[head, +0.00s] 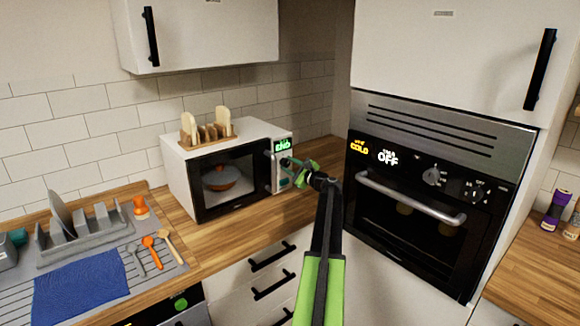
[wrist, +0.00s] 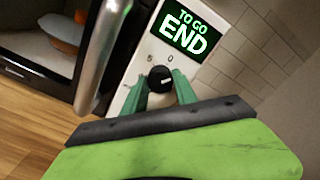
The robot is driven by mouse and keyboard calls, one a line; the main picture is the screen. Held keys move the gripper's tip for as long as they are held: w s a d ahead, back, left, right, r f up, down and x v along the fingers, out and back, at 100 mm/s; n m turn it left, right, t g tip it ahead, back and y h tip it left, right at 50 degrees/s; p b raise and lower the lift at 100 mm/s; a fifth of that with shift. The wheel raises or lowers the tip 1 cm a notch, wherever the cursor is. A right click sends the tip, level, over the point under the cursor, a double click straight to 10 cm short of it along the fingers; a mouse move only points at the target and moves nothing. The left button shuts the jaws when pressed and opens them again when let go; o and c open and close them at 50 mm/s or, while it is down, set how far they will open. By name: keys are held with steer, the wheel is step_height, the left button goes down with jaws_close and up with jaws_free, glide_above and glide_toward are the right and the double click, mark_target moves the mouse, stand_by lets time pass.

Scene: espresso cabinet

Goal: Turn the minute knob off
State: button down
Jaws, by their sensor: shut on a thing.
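The white microwave (head: 183,177) stands on the wooden counter against the tiled wall. Its panel display (head: 283,145) is lit green and reads "END"; in the wrist view the display (wrist: 190,33) reads "TO GO END". Below the display is a round black minute knob (wrist: 160,78) with a light mark, and the figures 5 and 0 show above it. My gripper (wrist: 160,88) is shut on the knob, with one green finger on each side. In the head view my gripper (head: 290,170) reaches the microwave's panel and hides the knob.
The microwave's metal door handle (wrist: 100,55) stands just left of my gripper. An oven (head: 410,200) with a bar handle (head: 410,200) is to the right, its displays reading "COLD" and "OFF". A dish rack (head: 85,235) is at left.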

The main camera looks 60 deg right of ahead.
steer(key=n, duration=0.7)
stand_by(0.6)
steer(key=c, duration=1)
jaws_free()
steer(key=shift+o, duration=0.2)
steer(key=v, duration=1.7)
steer(key=shift+s, duration=0.2)
steer(key=shift+a+r, duration=0.1)
